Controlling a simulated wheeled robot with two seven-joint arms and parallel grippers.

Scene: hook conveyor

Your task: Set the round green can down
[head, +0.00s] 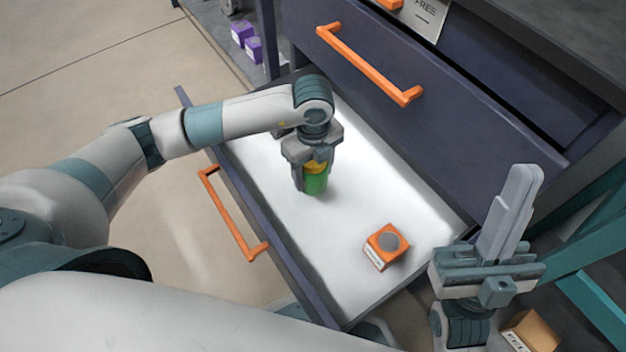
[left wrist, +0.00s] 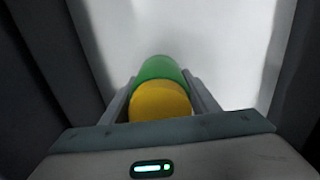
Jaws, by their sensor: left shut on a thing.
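The round green can (head: 316,184) has a yellow top and is upright, over the white floor of the open drawer (head: 350,250). My left gripper (head: 314,168) points down and is shut on the can around its upper part. In the left wrist view the can's yellow top (left wrist: 160,101) and green side (left wrist: 160,68) show between the two fingers. Whether the can's bottom touches the drawer floor I cannot tell. My right gripper (head: 520,185) is raised at the right, its fingers pointing up and together, with nothing seen between them.
An orange box with a grey round mark (head: 386,246) lies in the drawer, right of and nearer than the can. The drawer's orange handle (head: 228,215) is at the front left. A closed drawer (head: 440,90) is above and behind. Bare drawer floor surrounds the can.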

